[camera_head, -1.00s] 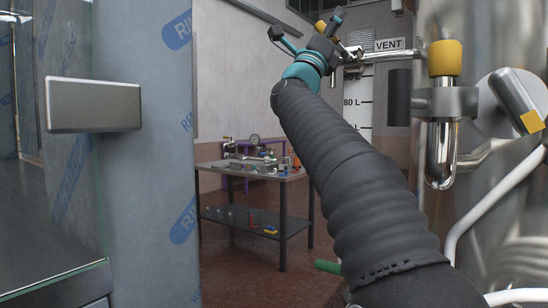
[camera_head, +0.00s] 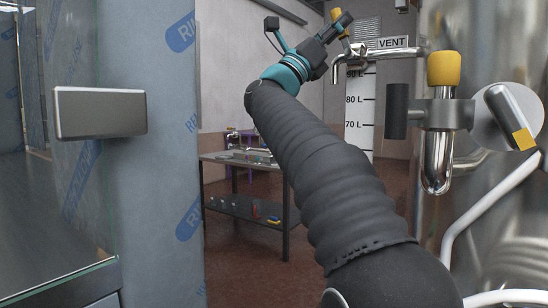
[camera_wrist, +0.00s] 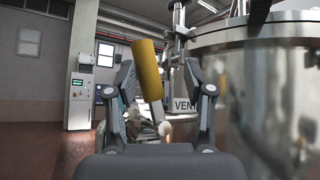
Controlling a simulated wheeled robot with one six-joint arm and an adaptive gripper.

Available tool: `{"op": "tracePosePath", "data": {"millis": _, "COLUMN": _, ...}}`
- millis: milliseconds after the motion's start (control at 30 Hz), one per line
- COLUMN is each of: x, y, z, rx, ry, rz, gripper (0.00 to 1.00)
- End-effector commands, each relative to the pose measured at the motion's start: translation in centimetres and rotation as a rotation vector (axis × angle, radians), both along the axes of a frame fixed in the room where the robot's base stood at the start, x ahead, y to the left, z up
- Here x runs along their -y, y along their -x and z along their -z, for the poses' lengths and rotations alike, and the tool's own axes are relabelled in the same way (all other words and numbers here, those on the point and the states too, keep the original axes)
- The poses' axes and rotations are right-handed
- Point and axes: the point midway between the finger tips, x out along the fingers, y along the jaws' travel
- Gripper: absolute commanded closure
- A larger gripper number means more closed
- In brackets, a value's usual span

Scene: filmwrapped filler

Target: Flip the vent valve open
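A VENT label (camera_wrist: 184,104) is just behind the right finger. In the head view my gripper (camera_head: 342,27) is at the free end of the vent pipe (camera_head: 385,52), partly covering the yellow handle (camera_head: 336,15). The VENT label (camera_head: 392,42) sits above that pipe.
A large steel vessel (camera_wrist: 270,75) fills the right of the wrist view. A film-wrapped panel with a metal handle (camera_head: 100,112) stands left. A bench (camera_head: 215,157) stands behind.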

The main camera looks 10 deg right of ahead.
Motion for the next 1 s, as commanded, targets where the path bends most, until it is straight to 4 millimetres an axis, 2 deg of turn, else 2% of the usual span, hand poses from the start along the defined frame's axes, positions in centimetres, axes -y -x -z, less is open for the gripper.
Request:
{"op": "tracePosePath", "data": {"millis": 100, "x": -1.3, "y": 0.4, "z": 1.8, "rx": -0.002, "ry": 0.0, "rz": -0.001, "gripper": 0.49}}
{"op": "tracePosePath", "data": {"millis": 600, "x": -6.6, "y": 1.8, "z": 7.4, "rx": -0.006, "ry": 0.001, "rz": -0.001, "gripper": 0.49}}
{"op": "tracePosePath", "data": {"millis": 800, "x": -7.2, "y": 1.0, "z": 6.4, "rx": -0.163, "ry": 0.128, "rz": -0.01, "gripper": 0.49}}
{"op": "tracePosePath", "data": {"millis": 1000, "x": -8.3, "y": 0.0, "z": 6.7, "rx": -0.342, "ry": 0.276, "rz": -0.016, "gripper": 0.49}}
